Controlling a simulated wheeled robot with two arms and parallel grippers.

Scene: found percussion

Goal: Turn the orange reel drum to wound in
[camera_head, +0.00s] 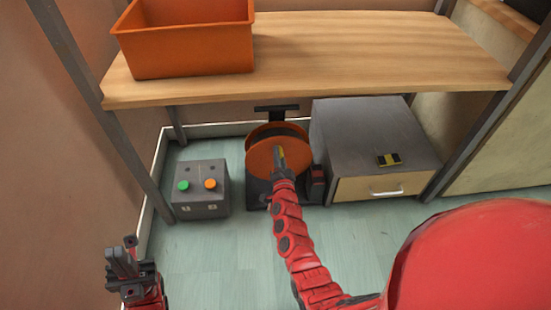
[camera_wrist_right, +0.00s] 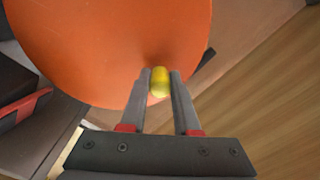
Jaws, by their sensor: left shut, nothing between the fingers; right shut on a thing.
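The orange reel drum (camera_head: 262,160) stands on a dark base on the floor under the wooden shelf, with its round face toward me. In the right wrist view the drum face (camera_wrist_right: 110,45) fills the upper left. A yellow knob (camera_wrist_right: 159,82) on the drum sits between the fingertips. My right gripper (camera_wrist_right: 160,85) is shut on this knob. In the head view the right gripper (camera_head: 279,158) covers part of the drum face. My left gripper (camera_head: 130,248) is shut and empty at the lower left, apart from the drum.
A grey box with green and orange buttons (camera_head: 203,197) stands left of the drum. A grey cabinet (camera_head: 360,135) with a drawer stands to the right, a small black-and-yellow item (camera_head: 389,160) on top. An orange bin (camera_head: 190,48) sits on the shelf (camera_head: 330,50) above. Front floor is partly clear.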

